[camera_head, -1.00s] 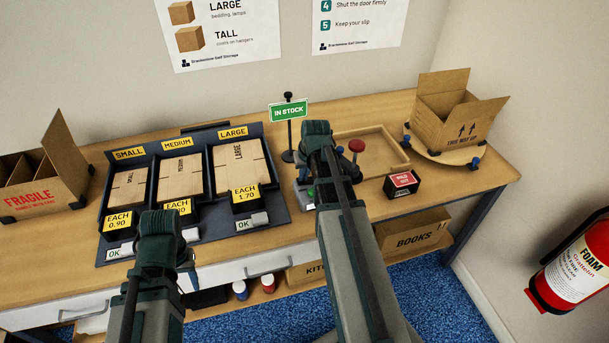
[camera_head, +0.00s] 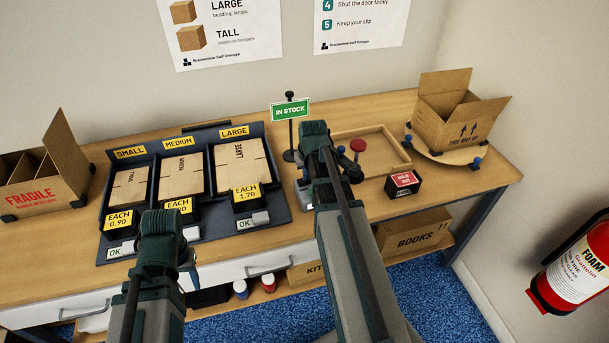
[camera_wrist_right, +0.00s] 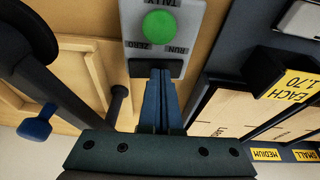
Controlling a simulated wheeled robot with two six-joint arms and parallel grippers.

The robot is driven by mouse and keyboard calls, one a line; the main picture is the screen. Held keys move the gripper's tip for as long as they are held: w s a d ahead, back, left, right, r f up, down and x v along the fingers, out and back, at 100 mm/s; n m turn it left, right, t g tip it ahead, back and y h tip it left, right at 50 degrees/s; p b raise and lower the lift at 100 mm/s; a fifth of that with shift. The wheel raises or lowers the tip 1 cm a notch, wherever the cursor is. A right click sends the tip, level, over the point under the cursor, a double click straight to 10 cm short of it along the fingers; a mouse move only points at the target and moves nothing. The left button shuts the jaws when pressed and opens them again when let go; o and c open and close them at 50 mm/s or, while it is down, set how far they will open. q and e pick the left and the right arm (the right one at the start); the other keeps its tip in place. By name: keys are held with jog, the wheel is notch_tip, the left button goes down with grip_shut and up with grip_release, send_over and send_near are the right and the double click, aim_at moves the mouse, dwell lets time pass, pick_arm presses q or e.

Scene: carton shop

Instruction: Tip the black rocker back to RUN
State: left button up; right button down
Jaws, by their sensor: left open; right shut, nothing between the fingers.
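The grey tally box (camera_wrist_right: 188,18) shows upside down in the right wrist view, with a green button (camera_wrist_right: 159,25) and the words ZERO and RUN. The black rocker (camera_wrist_right: 141,68) sits just beyond these words, partly covered by my fingers. My right gripper (camera_wrist_right: 160,72) is shut and empty, its fingertips over the RUN side of the rocker; I cannot tell whether they touch it or which way it is tipped. In the head view my right arm hides most of the tally box (camera_head: 304,197). My left gripper (camera_head: 190,262) is open, in front of the bench's left part.
A dark carton rack (camera_head: 279,213) with price tags stands left of the tally box. A wooden tray (camera_head: 398,151), a red knob (camera_head: 357,145), a black box with a red label (camera_head: 404,184) and an IN STOCK sign (camera_head: 290,110) are close to my right arm.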

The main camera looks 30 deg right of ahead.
jog(key=shift+d, duration=0.15)
jog(key=shift+r, duration=0.2)
jog(key=shift+r+p, duration=0.5)
jog(key=shift+p, duration=0.15)
jog(key=w+a+p+v, duration=0.1)
jog(key=a+p+v, duration=0.1)
jog(key=p+v, duration=1)
jog(key=shift+a+r, duration=0.2)
jog(key=shift+r, duration=0.05)
jog(key=shift+w, duration=0.1)
